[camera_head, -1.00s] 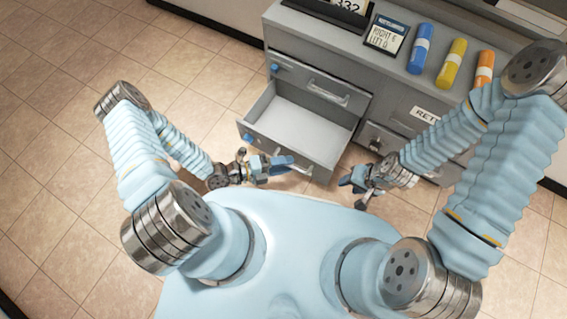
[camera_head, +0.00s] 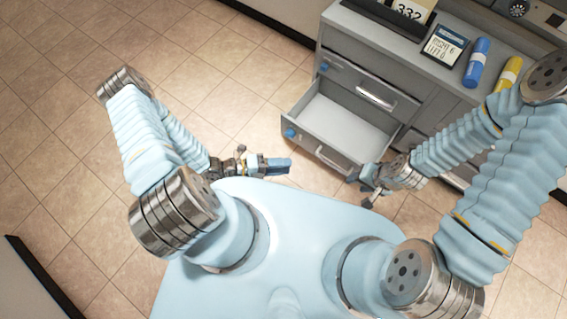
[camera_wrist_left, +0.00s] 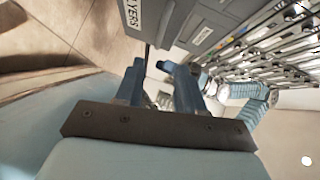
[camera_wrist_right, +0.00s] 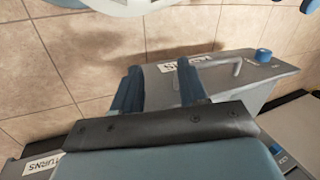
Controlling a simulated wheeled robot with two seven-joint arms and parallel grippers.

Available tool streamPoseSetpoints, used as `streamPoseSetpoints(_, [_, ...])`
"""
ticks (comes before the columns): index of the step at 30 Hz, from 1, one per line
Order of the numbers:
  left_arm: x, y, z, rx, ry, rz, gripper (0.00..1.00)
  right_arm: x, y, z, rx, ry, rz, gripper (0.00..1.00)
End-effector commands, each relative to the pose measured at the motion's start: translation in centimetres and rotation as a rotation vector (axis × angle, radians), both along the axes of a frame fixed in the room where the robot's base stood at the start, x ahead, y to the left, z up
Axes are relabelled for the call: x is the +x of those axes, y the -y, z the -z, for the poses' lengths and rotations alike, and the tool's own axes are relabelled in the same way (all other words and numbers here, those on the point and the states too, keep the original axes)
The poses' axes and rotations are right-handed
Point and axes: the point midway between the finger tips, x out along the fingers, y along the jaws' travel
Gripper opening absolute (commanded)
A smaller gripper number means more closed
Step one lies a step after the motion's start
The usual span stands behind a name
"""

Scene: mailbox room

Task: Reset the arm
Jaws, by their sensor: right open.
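My left gripper (camera_head: 280,166) is out in front of my body at the left of the open drawer in the head view, over the floor. The left wrist view shows its two blue fingers (camera_wrist_left: 152,72) apart with nothing between them. My right gripper (camera_head: 360,184) is low in front of the open drawer's front panel. The right wrist view shows its fingers (camera_wrist_right: 160,82) spread and empty, with the drawer front beyond. Whether it touches the drawer cannot be told.
A grey cabinet (camera_head: 450,97) stands at upper right. Its lower drawer (camera_head: 345,127) is pulled out and empty; the drawer above (camera_head: 370,92) looks shut. A blue cylinder (camera_head: 477,62), a yellow cylinder (camera_head: 508,73) and a small sign (camera_head: 446,46) are on top. Tiled floor (camera_head: 200,60) is free at left.

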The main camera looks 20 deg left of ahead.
Motion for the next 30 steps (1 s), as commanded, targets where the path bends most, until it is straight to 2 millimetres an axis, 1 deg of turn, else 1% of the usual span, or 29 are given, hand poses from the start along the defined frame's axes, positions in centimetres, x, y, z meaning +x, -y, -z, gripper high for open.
streamPoseSetpoints(14, [0.0,0.0,0.0,0.001,0.002,0.003,0.38,0.0,0.0,0.0,0.0,0.0,0.0,0.43])
streamPoseSetpoints(17, [-1.0,0.9,-0.8,0.045,0.064,0.101,0.38,0.0,0.0,-0.4,0.001,0.0,0.0,0.43])
streamPoseSetpoints(18, [-2.1,1.6,-1.4,0.087,0.13,0.2,0.38,0.0,-0.1,-0.7,0.001,0.0,-0.001,0.43])
streamPoseSetpoints(20, [-4.5,2.5,-2.3,0.181,0.292,0.421,0.38,-0.1,-0.2,-1.3,0.003,-0.002,-0.003,0.43])
streamPoseSetpoints(21, [-6.4,2.7,-2.8,0.255,0.443,0.605,0.38,-0.1,-0.3,-1.8,0.004,-0.002,-0.005,0.43])
streamPoseSetpoints(23, [-8.8,2.0,-3.2,0.365,0.726,0.911,0.38,-0.2,-0.4,-2.5,0.006,-0.003,-0.008,0.43])
streamPoseSetpoints(24, [-9.7,1.0,-3.2,0.431,0.939,1.115,0.38,-0.2,-0.5,-2.9,0.008,-0.004,-0.009,0.43])
streamPoseSetpoints(25, [-9.8,0.1,-3.2,0.474,1.105,1.261,0.38,-0.2,-0.6,-3.2,0.009,-0.004,-0.011,0.43])
streamPoseSetpoints(26, [-9.5,-0.7,-3.2,0.512,1.274,1.398,0.38,-0.3,-0.7,-3.5,0.01,-0.005,-0.012,0.43])
streamPoseSetpoints(27, [-8.6,-1.6,-3.4,0.552,1.499,1.565,0.38,-0.3,-0.8,-3.9,0.011,-0.006,-0.014,0.43])
streamPoseSetpoints(29, [-6.5,-2.4,-4.0,0.597,1.822,1.774,0.38,-0.4,-1.0,-4.3,0.013,-0.007,-0.016,0.43])
streamPoseSetpoints(30, [-4.9,-2.5,-4.7,0.618,2.017,1.883,0.38,-0.4,-1.0,-4.5,0.014,-0.008,-0.018,0.43])
